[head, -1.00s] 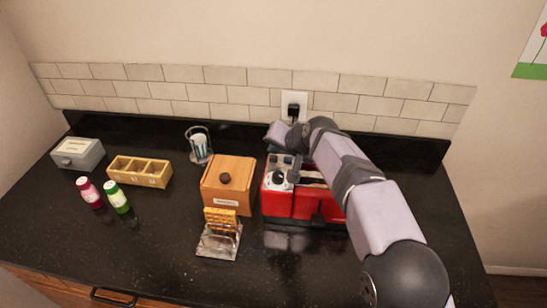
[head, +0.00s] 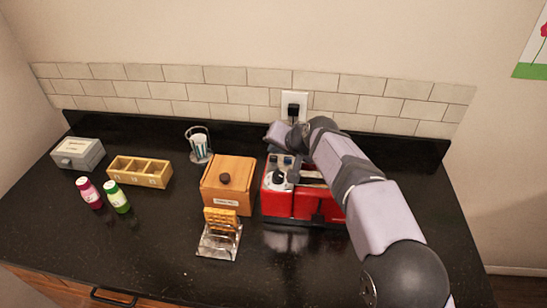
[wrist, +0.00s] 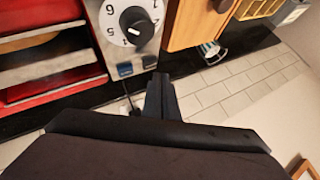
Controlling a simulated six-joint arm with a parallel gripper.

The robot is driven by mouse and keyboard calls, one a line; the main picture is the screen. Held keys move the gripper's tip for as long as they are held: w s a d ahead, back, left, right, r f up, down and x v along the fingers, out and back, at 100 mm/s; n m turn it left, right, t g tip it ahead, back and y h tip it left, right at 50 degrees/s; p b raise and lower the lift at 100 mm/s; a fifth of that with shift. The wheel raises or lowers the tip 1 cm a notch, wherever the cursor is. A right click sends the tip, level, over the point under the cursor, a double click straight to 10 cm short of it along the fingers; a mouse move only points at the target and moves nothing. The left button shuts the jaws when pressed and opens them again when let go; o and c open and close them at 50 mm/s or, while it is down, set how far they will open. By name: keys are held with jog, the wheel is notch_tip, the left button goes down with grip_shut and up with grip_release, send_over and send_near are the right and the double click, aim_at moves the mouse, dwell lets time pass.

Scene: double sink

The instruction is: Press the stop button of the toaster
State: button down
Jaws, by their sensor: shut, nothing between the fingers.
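The red toaster (head: 278,204) stands on the counter, partly covered by my arm. In the wrist view, the dial (wrist: 136,26), the left button (wrist: 124,69) and the right button (wrist: 149,62) show clearly. Any button labels are too small to read. My gripper (wrist: 157,77) is shut and empty, its tips close to the right button; I cannot tell whether they touch it.
A wooden bread box (head: 228,183) stands close to the toaster's left. A glass (head: 199,146), a divided wooden box (head: 140,171), two bottles (head: 117,197) and a grey box (head: 78,153) are farther left. An outlet (head: 294,107) is behind.

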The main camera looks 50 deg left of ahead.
aim_at(276, 160)
jog(key=shift+f, duration=0.15)
jog(key=shift+f+b, duration=0.3)
jog(key=shift+f+b, duration=0.35)
jog(key=shift+f, duration=0.15)
dwell(0.8)
jog(key=shift+r, duration=0.15)
jog(key=shift+r+p, duration=0.75)
jog(key=shift+p, duration=0.05)
notch_tip(276, 160, up, 5)
jog(key=p, duration=0.4)
dwell(0.4)
dwell(0.7)
